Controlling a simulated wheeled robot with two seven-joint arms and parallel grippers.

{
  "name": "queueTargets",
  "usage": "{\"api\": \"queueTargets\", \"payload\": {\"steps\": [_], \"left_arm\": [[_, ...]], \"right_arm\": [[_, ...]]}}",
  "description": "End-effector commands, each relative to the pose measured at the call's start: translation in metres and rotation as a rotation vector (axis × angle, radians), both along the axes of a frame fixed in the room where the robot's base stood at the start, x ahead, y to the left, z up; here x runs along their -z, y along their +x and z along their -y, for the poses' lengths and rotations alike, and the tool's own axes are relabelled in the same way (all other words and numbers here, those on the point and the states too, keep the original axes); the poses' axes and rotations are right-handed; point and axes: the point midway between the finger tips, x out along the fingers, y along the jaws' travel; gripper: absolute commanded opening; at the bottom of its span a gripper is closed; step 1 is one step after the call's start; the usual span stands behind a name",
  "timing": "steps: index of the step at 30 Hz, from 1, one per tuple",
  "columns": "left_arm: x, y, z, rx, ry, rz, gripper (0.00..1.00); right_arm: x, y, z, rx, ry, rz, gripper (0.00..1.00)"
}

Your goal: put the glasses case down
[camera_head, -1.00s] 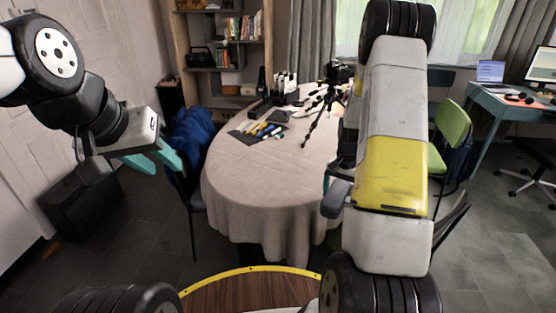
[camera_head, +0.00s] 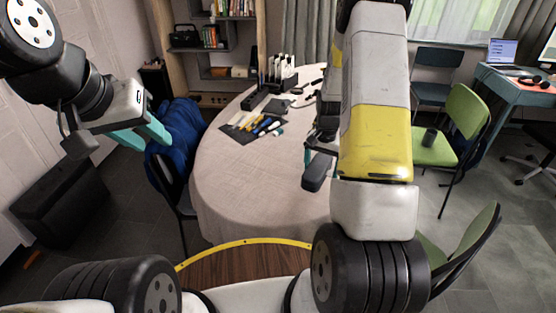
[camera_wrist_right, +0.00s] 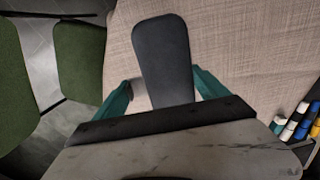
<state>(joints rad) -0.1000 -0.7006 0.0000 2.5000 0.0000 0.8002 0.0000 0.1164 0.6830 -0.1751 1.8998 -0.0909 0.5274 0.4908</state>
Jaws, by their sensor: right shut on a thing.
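The glasses case, a dark grey rounded slab, shows in the head view (camera_head: 317,172) beside the end of my right arm. It also shows in the right wrist view (camera_wrist_right: 163,55), between the teal fingers. My right gripper (camera_wrist_right: 163,92) is shut on it, and the beige tablecloth lies beneath; I cannot tell how high above the cloth the case is. In the head view my right gripper is mostly hidden by its own arm. My left gripper (camera_head: 143,134) is open and empty, left of the table (camera_head: 235,200).
Pens and markers (camera_head: 262,125) lie on a dark mat at the table's back left, with a holder (camera_head: 278,82) behind. A blue garment (camera_head: 178,140) hangs on a chair at left. Green chairs (camera_head: 466,110) stand at right. The table's near left part is clear.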

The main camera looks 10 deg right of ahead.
Motion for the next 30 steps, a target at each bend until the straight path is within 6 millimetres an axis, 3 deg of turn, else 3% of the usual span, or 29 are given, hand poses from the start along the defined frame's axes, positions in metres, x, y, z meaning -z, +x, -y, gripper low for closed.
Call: {"api": "queueTargets", "payload": {"steps": [6, 12, 24, 30], "left_arm": [[0.0, 0.0, 0.0, 0.0, 0.0, 0.0, 0.36], [0.0, 0.0, 0.0, 0.0, 0.0, -0.001, 0.36], [0.0, 0.0, 0.0, 0.0, 0.0, -0.001, 0.36], [0.0, 0.0, 0.0, 0.0, 0.0, -0.001, 0.36]], "right_arm": [[0.005, 0.014, -0.057, -0.008, 0.0, 0.0, 0.33], [0.009, 0.022, -0.095, -0.004, 0.0, 0.0, 0.33], [0.013, 0.028, -0.121, -0.002, 0.0, 0.0, 0.33], [0.038, 0.027, -0.118, 0.001, 0.0, -0.003, 0.33]]}}
